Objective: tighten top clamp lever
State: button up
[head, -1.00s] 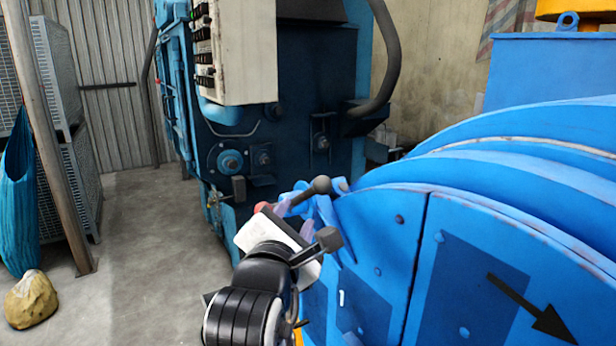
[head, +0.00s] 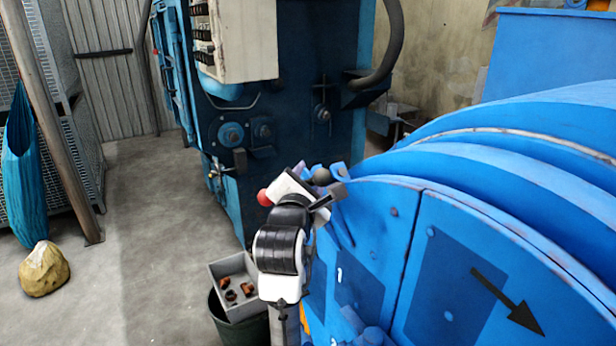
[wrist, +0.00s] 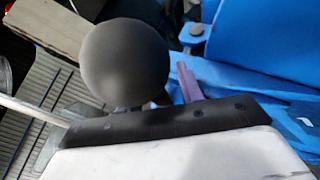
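The top clamp lever's dark ball knob (head: 322,176) shows at the upper left edge of the blue drum housing in the head view. In the wrist view a large dark grey ball (wrist: 125,63) fills the upper middle, close in front of the camera. My gripper (wrist: 160,92) has one purple finger standing right of the ball. The other finger is mostly hidden behind the ball's lower side. The fingers look apart, and I see no firm grip on the lever. In the head view my white and black wrist hides most of the gripper.
A red knob (head: 264,197) sits just left of my wrist. The blue drum housing (head: 375,225) takes up the right side. A dark blue machine (head: 300,100) stands behind. A grey tray (head: 234,268) of small brown pieces rests on a bin. Floor at left is clear beside a yellowish rock (head: 44,270).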

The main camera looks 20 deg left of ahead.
grip_shut()
jog(key=shift+f, duration=0.1)
jog(key=f+m+t+b, duration=0.1)
jog(key=b, duration=0.3)
jog(key=s+d+f+m+t+b, duration=0.1)
jog(key=m+t+b, duration=0.1)
jog(key=b, duration=0.1)
jog(key=shift+f+m+b, duration=0.1)
jog(key=shift+m+b, duration=0.2)
jog(key=shift+b, duration=0.05)
jog(key=shift+t, duration=0.3)
grip_release()
